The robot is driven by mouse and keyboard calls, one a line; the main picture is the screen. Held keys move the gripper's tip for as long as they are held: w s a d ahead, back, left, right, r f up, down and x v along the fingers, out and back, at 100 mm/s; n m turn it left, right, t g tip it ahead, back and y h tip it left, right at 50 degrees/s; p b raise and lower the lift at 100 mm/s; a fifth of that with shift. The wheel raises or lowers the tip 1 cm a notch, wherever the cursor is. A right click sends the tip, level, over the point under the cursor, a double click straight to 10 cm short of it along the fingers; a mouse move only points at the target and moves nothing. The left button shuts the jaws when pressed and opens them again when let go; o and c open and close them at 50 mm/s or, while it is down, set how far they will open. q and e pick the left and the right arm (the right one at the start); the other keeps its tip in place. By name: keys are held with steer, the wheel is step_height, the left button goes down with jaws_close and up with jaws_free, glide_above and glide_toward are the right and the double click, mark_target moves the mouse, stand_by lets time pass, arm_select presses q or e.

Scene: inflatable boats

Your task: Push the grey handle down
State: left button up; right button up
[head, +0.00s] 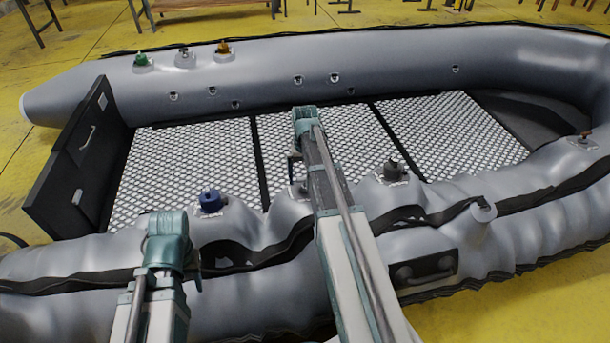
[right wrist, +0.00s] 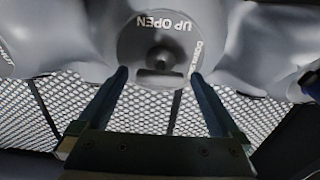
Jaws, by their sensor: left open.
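A round grey valve plate with "UP OPEN" lettering, upside down, and a dark grey handle (right wrist: 160,72) shows in the right wrist view. My right gripper (right wrist: 160,85) is open, its fingers apart below and on both sides of the handle, holding nothing. In the head view my right gripper (head: 293,165) is over the near tube; a grey valve (head: 300,188) there is partly hidden by my arm. Another dark grey valve handle (head: 393,166) stands to its right. My left gripper (head: 196,281) is open over the near tube at lower left, mostly hidden by its wrist.
A blue valve (head: 210,202) sits left of my right arm on the near tube. Green (head: 143,60), grey (head: 184,58) and orange (head: 223,48) valves sit on the far tube (head: 400,55). The mesh deck (head: 190,150) is bare. A black transom (head: 75,160) closes the left end.

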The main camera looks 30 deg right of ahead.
mark_target(305, 178)
steer(key=shift+r, duration=0.1)
step_height(305, 178, up, 14)
steer(key=p, duration=1.3)
steer(key=shift+p, duration=0.4)
steer(key=shift+f, duration=0.2)
steer(key=s+a+n, duration=0.2)
steer(key=s+a, duration=0.5)
steer(key=a, duration=0.3)
steer(key=s+a+n+h, duration=0.1)
steer(key=s+a+n, duration=0.2)
steer(key=s+a, duration=0.55)
steer(key=s+a+n, duration=0.2)
steer(key=s+a, duration=0.3)
steer(key=a, duration=0.7)
step_height(305, 178, up, 19)
steer(key=w+p, duration=0.1)
steer(key=p, duration=1.7)
steer(key=shift+d+p, duration=0.3)
steer(key=shift+f, duration=0.1)
